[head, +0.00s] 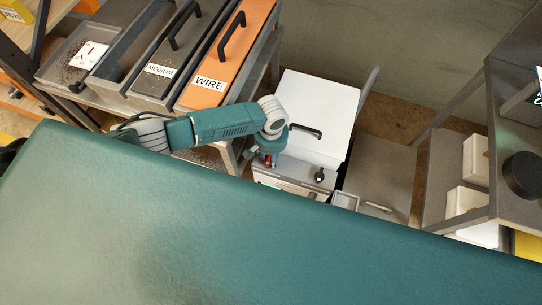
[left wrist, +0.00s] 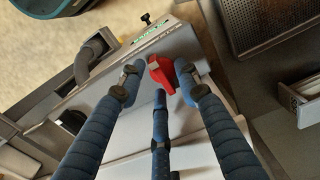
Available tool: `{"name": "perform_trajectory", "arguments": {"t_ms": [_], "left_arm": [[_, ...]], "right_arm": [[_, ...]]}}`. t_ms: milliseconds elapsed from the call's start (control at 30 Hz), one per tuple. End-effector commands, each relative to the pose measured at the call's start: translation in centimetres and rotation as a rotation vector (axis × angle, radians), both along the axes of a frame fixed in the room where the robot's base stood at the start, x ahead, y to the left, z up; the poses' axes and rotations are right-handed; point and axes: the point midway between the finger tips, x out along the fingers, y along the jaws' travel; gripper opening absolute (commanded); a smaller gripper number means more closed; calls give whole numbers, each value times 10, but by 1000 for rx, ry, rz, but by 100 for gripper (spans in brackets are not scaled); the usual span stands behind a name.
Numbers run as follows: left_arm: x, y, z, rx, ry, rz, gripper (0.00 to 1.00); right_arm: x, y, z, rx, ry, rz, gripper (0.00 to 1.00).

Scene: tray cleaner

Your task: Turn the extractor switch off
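The extractor is the white box (head: 316,108) in the head view, with a grey front panel. A red switch (left wrist: 163,74) on it shows in the left wrist view. My left gripper (head: 268,160) is at the panel's left part in the head view, largely hidden by my arm. In the left wrist view its three blue fingers (left wrist: 160,72) surround the red switch, with small gaps beside it; contact cannot be told. A black knob (head: 320,176) sits at the panel's right; it also shows in the left wrist view (left wrist: 146,18). My right gripper is out of view.
Left of the extractor stands a rack with an orange WIRE tray (head: 229,60) and a grey MEDIUM tray (head: 166,70). My teal body fills the foreground.

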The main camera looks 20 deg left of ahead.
Motion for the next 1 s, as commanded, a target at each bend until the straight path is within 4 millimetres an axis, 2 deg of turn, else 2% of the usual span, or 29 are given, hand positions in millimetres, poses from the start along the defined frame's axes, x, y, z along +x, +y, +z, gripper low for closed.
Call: {"name": "perform_trajectory", "arguments": {"t_ms": [233, 400, 767, 1000], "left_arm": [[0, 0, 0, -1, -1, -1, 31], [0, 0, 0, 0, -1, 0, 0], [0, 0, 1, -1, 0, 29, 0], [-1, -1, 3, -1, 3, 156, 0]], "right_arm": [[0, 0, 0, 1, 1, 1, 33], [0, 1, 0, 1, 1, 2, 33], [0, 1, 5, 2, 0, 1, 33], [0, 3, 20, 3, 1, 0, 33]]}}
